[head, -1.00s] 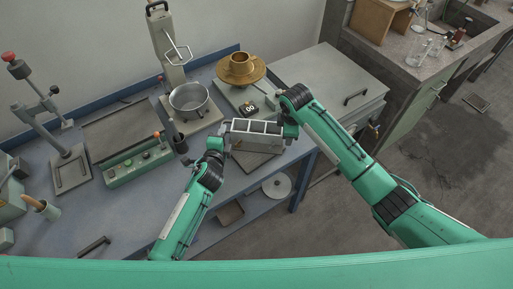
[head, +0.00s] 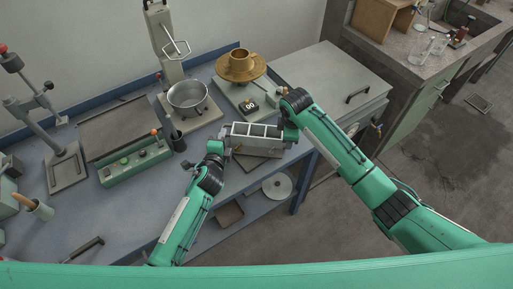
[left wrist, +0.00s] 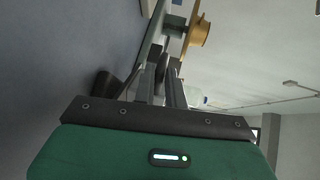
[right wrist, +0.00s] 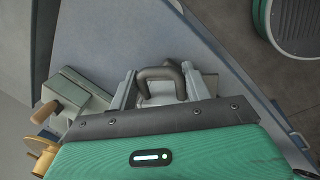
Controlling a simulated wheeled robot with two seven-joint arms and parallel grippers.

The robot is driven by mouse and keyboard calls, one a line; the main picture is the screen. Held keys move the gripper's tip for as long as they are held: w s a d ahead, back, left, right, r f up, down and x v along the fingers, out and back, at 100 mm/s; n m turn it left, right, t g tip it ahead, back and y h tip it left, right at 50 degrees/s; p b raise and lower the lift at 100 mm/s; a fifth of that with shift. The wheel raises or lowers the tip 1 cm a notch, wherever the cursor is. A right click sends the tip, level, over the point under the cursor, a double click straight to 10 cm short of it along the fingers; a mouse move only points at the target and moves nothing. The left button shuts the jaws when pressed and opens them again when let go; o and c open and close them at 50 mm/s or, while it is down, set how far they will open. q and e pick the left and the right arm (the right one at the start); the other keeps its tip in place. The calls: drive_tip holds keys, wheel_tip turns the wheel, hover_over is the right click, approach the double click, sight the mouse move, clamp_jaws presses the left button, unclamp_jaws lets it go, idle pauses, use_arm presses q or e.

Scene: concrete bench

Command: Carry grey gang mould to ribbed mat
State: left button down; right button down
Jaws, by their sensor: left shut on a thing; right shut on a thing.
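The grey gang mould (head: 256,136), a long block with several open square cells, is held level between my two grippers near the bench's front edge. My left gripper (head: 224,150) is shut on its left end. My right gripper (head: 284,134) is shut on its right end. In the right wrist view a dark looped handle (right wrist: 160,74) of the mould sits between the fingers. The left wrist view shows the fingers (left wrist: 160,85) closed at the other end. A dark flat mat (head: 248,163) lies partly hidden below the mould; I cannot make out ribs.
A green control box (head: 135,163) and a dark framed panel (head: 118,125) lie left. A grey cabinet top (head: 325,75) is clear.

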use_arm(q)
drive_tip(key=shift+f+b, duration=0.5)
drive_tip(key=shift+f, duration=0.05)
use_arm(e)
drive_tip(key=shift+f, duration=0.65)
use_arm(q)
drive_tip(key=c, duration=1.7)
unclamp_jaws()
use_arm(e)
drive_tip(key=c, duration=0.9)
unclamp_jaws()
use_arm(q)
drive_tip(key=shift+o, duration=1.2)
use_arm(e)
drive_tip(key=shift+o, duration=1.3)
drive_tip(key=shift+s+r, duration=0.1)
use_arm(q)
drive_tip(key=v, duration=1.2)
use_arm(e)
wheel_tip(320, 180, up, 12)
drive_tip(key=s, duration=0.2)
drive_tip(key=shift+s+a, duration=0.15)
use_arm(q)
drive_tip(key=shift+s, duration=0.1)
